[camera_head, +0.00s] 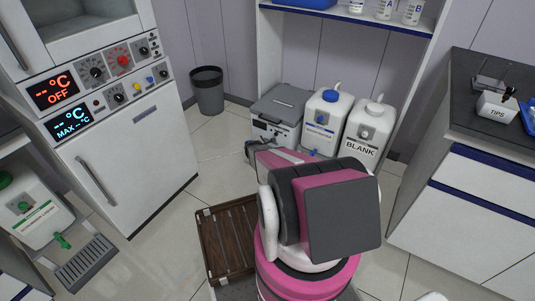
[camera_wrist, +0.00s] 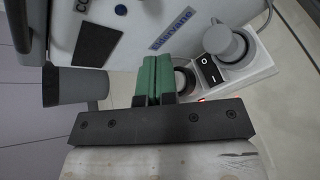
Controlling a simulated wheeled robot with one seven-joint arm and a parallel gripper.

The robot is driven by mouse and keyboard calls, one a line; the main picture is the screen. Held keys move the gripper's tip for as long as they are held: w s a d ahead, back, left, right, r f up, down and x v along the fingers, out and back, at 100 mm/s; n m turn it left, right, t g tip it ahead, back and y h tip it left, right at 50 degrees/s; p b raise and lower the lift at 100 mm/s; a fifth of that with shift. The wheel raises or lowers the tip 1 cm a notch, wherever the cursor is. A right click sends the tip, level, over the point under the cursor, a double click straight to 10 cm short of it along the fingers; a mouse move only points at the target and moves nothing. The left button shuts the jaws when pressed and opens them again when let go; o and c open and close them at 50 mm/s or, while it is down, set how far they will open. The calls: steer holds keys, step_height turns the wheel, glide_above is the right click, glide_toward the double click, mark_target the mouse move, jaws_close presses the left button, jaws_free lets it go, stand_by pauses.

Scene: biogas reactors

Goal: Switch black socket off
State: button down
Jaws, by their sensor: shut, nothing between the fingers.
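The black rocker switch (camera_wrist: 209,69), marked O and I, sits on a white socket strip (camera_wrist: 258,68) in the wrist view. A grey round plug (camera_wrist: 224,42) is in the strip beside the switch. A second dark round part (camera_wrist: 184,80) shows partly behind my fingers. My gripper (camera_wrist: 157,62) has green fingertips, shut together and empty, just left of the switch. I cannot tell whether the fingers touch the strip. A small red glow (camera_wrist: 201,99) shows near the strip's lower edge. The socket strip cannot be made out in the head view.
A white appliance with a blue label (camera_wrist: 171,29) fills the top of the wrist view. The head view shows a dark bin (camera_head: 208,92), a grey-lidded box (camera_head: 283,108), white canisters (camera_head: 322,120), a cabinet (camera_head: 130,160) and a brown slatted platform (camera_head: 222,243). Tiled floor lies between.

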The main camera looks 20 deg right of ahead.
steer(key=f, duration=0.2)
steer(key=w+d+f, duration=0.1)
steer(key=f, duration=0.1)
steer(key=d+f, duration=0.1)
steer(key=f, duration=0.2)
steer(key=shift+w+d, duration=0.1)
steer(key=shift+w, duration=0.25)
steer(key=shift+d+f, duration=0.15)
steer(key=shift+f, duration=0.5)
stand_by(1.4)
steer(key=shift+w+d+f, duration=0.1)
steer(key=shift+w+f, duration=0.05)
steer(key=shift+f, duration=0.2)
